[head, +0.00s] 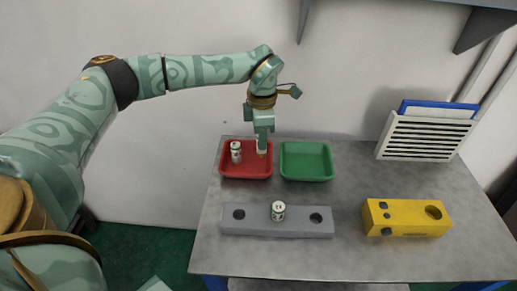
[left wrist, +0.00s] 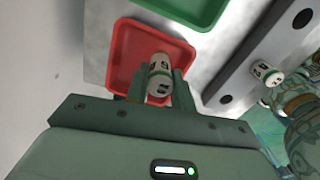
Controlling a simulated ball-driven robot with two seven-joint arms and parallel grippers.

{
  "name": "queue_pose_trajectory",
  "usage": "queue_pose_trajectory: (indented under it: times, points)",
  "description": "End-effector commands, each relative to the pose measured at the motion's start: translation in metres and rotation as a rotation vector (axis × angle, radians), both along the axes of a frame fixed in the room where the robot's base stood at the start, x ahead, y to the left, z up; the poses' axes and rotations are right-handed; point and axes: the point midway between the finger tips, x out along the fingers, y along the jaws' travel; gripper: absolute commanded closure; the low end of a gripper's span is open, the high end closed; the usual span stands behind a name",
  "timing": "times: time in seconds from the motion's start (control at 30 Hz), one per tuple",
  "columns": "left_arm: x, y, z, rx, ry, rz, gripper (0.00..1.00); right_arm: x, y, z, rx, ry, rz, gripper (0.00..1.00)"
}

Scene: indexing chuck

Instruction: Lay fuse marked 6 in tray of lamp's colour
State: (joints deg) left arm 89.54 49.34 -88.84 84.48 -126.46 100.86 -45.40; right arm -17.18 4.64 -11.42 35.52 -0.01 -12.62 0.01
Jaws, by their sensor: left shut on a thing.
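My left gripper (head: 262,140) points down over the right part of the red tray (head: 246,172), shut on a pale fuse (head: 261,149). In the left wrist view the held fuse (left wrist: 160,75) sits between the fingers (left wrist: 158,88) with the red tray (left wrist: 125,45) behind it; its dark mark is too small to read surely. Another fuse (head: 236,152) stands in the red tray's left part. A third fuse (head: 278,211) stands upright in the grey block (head: 255,227). The green tray (head: 306,176) is empty. I cannot make out a lit lamp. My right gripper is not seen.
The grey block has a dark empty hole (head: 239,214) on each side of its fuse. A yellow box (head: 405,229) with dark round parts stands on the right. A slatted rack (head: 427,138) with a blue panel is at the back right. The metal table's front is clear.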

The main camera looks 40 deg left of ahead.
Motion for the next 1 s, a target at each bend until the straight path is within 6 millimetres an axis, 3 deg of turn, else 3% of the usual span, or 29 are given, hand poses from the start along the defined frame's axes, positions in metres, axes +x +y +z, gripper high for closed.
queue_pose_trajectory:
  times: [0.2,0.33,0.7,0.73,0.8,1.0]
  points:
    - [0.003,0.019,-0.027,0.001,0.003,0.004,1.00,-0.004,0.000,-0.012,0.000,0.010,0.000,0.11]
    - [0.002,0.016,-0.052,0.000,0.005,0.001,1.00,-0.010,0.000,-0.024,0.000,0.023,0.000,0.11]
    - [0.002,0.016,-0.051,0.001,-0.001,0.001,1.00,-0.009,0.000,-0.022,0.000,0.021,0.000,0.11]
    - [0.002,0.016,-0.051,0.001,-0.001,0.001,0.67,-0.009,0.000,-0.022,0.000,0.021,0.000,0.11]
    - [0.002,0.016,-0.051,0.001,-0.001,0.001,0.54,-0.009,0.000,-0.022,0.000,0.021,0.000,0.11]
    - [0.002,0.016,-0.051,0.001,-0.001,0.001,0.54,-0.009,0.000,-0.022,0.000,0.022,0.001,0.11]
